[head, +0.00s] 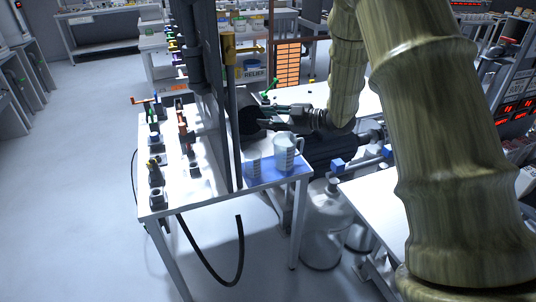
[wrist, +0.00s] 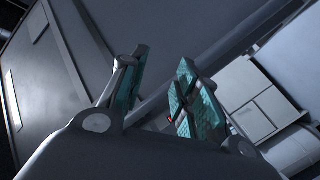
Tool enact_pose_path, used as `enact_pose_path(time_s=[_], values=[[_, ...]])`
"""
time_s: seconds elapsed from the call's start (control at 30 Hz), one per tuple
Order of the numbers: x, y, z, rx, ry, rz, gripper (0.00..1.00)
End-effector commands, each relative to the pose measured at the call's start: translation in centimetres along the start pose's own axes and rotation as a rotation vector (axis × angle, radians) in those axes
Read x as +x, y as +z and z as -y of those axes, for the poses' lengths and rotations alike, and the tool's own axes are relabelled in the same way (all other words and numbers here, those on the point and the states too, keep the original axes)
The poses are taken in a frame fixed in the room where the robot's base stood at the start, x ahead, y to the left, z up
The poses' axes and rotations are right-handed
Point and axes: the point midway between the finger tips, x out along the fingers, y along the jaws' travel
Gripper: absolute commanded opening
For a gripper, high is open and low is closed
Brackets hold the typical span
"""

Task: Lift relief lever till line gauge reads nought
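My gripper (head: 262,123) is at the mouth of a dark round housing (head: 246,112) above the white table. In the wrist view my gripper (wrist: 162,82) has its two teal-padded fingers apart, with nothing seen held between them. A sign reading RELIEF (head: 255,75) stands behind the housing. A yellow handle (head: 253,51) shows above the sign; I cannot tell whether it is the relief lever. Red number displays (head: 515,112) are at the right edge, too small to read, and I cannot tell whether one is the line gauge.
The white table (head: 150,201) carries several small coloured valves and a clear measuring jug (head: 285,150) on a blue patch. A dark upright column (head: 211,80) stands at the table. A black hose (head: 215,279) hangs below. Floor at left is clear.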

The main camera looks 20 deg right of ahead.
Motion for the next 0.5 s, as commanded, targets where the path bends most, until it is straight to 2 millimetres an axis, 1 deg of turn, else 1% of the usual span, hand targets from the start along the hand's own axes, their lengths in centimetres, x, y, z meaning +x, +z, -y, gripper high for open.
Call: enact_pose_path(time_s=[0.03, 0.5], values=[[0.2, 0.6, 0.7, 0.016, 0.004, 0.01, 0.32], [1.3, 5.6, 5.5, 0.154, 0.062, 0.116, 0.32]])
